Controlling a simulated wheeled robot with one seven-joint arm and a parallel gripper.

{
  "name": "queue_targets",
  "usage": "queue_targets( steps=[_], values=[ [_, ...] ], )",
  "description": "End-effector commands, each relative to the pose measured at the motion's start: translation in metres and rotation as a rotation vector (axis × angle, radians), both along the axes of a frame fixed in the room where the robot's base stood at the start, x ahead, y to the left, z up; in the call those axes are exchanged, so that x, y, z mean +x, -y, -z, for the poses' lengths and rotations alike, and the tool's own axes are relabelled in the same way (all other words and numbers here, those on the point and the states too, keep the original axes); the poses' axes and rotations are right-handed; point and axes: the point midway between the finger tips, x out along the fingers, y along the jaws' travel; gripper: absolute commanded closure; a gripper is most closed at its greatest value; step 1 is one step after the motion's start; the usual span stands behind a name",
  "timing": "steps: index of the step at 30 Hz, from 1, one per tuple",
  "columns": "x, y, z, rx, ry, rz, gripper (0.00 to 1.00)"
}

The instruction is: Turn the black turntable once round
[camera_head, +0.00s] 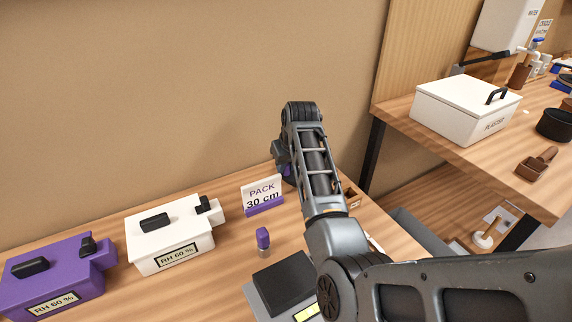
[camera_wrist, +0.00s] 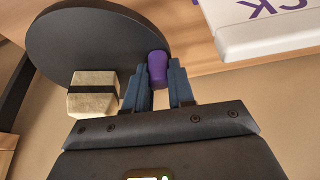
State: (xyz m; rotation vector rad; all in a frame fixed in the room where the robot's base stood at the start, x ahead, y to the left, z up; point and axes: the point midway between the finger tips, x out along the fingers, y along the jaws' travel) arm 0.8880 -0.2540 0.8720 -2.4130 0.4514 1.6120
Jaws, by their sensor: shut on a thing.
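The black turntable (camera_wrist: 95,40) shows in the wrist view as a flat dark disc. A purple knob (camera_wrist: 157,66) stands at the disc's edge, between the blue fingers of my gripper (camera_wrist: 160,78). My gripper is shut on this knob. A pale beige block with a dark band (camera_wrist: 93,94) is at the disc's edge, to the left of the fingers. In the head view my arm hides the turntable, and only a little purple shows by the wrist.
A white PACK 30 cm sign (camera_head: 263,195) stands close by the wrist. A small purple-topped item (camera_head: 263,240), a dark slab (camera_head: 283,283), a white box (camera_head: 170,245) and a purple box (camera_head: 55,280) share the bench. A PLASTER bin (camera_head: 460,112) stands on the right bench.

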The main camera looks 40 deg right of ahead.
Motion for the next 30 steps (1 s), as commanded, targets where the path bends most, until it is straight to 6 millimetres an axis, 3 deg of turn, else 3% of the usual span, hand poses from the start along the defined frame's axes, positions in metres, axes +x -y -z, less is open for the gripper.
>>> queue_targets(
  steps=[19, 20, 27, 30],
  values=[
    [0.0002, 0.0000, -0.0002, 0.000, -0.001, -0.074, 1.00],
    [0.0002, 0.0000, -0.0002, 0.000, -0.001, -0.074, 0.74],
    [0.0002, 0.0000, -0.0001, 0.000, 0.000, -0.073, 0.51],
    [0.0002, 0.0000, -0.0001, 0.000, 0.000, -0.073, 0.51]
  ],
)
